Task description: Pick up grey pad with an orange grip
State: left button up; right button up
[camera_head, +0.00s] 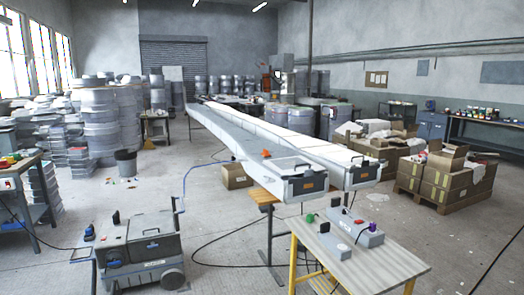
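I cannot clearly make out a grey pad with an orange grip. A small orange item (266,153) lies on top of the near end of the long grey mould (235,135); it is too small to tell what it is. An orange patch (308,184) also shows on the end face of that mould. Orange-red items (8,161) lie on the workbench at the left edge, also too small to identify. Neither of my grippers is in view.
A small table (385,268) with yellow legs at front right bears grey boxes (355,228) with coloured knobs. A grey wheeled machine (150,250) stands at front left, with cables on the floor. Cardboard boxes on a pallet (445,185) stand at right.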

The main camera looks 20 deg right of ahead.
aim_at(265, 154)
jog(key=i+z, duration=0.1)
jog(key=i, duration=0.55)
jog(key=i+z, duration=0.15)
jog(key=i, duration=0.5)
jog(key=i+j+z, duration=0.1)
jog(key=i, duration=0.55)
jog(key=i+j+z, duration=0.15)
jog(key=i, duration=0.5)
jog(key=i+l, duration=0.15)
jog(key=i, duration=0.55)
jog(key=i+l, duration=0.1)
jog(key=i, duration=0.55)
jog(key=i+l, duration=0.15)
jog(key=i, duration=0.55)
jog(key=i+l+u, duration=0.35)
jog(key=i, duration=0.2)
